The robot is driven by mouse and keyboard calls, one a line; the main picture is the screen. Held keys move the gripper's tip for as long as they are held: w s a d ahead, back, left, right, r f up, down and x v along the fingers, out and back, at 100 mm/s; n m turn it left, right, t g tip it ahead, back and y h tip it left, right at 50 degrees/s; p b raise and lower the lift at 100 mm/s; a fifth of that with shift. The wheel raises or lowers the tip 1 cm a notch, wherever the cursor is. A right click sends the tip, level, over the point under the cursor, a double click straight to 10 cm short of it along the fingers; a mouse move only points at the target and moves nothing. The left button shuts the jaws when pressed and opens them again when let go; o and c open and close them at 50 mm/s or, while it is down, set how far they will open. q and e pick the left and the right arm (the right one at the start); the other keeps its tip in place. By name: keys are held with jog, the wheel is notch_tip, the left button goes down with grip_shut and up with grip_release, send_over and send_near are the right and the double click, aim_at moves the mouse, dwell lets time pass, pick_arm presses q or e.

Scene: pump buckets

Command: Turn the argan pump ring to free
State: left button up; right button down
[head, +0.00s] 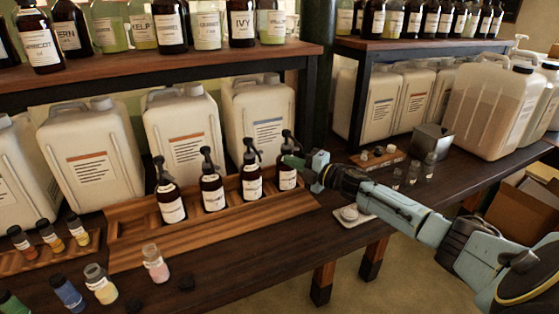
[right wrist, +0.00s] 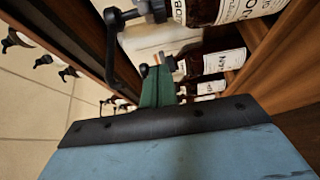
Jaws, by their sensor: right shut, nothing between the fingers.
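Several brown pump bottles with black pumps and white labels stand in a row in a wooden tray (head: 270,214): the leftmost (head: 172,208), the second (head: 213,194), the third (head: 252,182) and the rightmost (head: 287,178). I cannot read which is argan. My right gripper (head: 285,160) is shut and empty, its green fingers at the collar of the rightmost bottle; I cannot tell whether they touch. In the right wrist view, the fingers (right wrist: 158,90) point towards the bottles, with a near bottle (right wrist: 207,10) and another (right wrist: 212,65) beyond. My left gripper is out of view.
Large white jugs (head: 183,135) stand behind the tray. Small vials (head: 155,265) stand in front at the left. A metal box (head: 430,142) and a small white dish (head: 350,213) are near my right arm. A bottle shelf (head: 180,66) overhangs the back.

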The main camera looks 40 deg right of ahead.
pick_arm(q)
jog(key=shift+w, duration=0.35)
pick_arm(e)
jog(key=d, duration=0.1)
jog(key=s+d, duration=0.1)
jog(key=d, duration=0.1)
jog(key=s+d, duration=0.1)
jog(key=shift+s+d, duration=0.1)
jog(key=shift+d, duration=0.15)
